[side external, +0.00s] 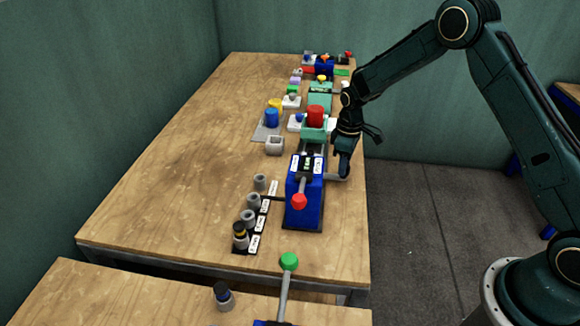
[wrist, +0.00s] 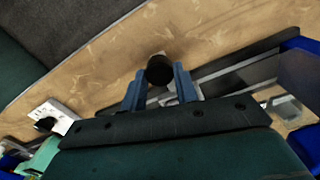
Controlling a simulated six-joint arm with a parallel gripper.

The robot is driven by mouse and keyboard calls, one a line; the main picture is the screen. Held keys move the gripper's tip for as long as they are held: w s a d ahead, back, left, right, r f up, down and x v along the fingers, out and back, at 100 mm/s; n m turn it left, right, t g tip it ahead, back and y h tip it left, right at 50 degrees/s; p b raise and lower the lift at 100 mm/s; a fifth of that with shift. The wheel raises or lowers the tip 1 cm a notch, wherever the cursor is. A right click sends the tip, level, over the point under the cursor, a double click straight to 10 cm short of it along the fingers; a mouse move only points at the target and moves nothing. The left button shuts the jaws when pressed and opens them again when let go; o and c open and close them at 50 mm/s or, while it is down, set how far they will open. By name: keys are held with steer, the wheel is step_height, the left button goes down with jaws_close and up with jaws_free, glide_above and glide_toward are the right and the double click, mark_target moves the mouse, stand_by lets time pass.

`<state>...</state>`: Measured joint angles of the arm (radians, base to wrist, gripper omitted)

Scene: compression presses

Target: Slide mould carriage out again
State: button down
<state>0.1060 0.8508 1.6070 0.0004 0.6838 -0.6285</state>
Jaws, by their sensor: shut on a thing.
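A blue press (side external: 304,195) with a red-knobbed lever (side external: 299,201) stands near the table's right edge in the side external view. A pale flat carriage part (side external: 337,178) sticks out from its right side, by my gripper (side external: 345,168). In the wrist view my gripper (wrist: 160,92) has its two blue fingers closed around a black knob (wrist: 160,68) at the end of the carriage. A dark rail (wrist: 230,65) runs from there toward the blue press body (wrist: 302,45) at right. The knob's stem is mostly hidden by the fingers. The mould itself is not clear to me.
A black rack (side external: 254,230) with several grey cups stands left of the press. A green-knobbed lever (side external: 289,262) stands in front. The table's left side is clear.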

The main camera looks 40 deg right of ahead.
steer(key=c, duration=1.1)
jaws_free()
steer(key=shift+o, duration=0.2)
steer(key=shift+r, duration=0.1)
step_height(320, 180, up, 14)
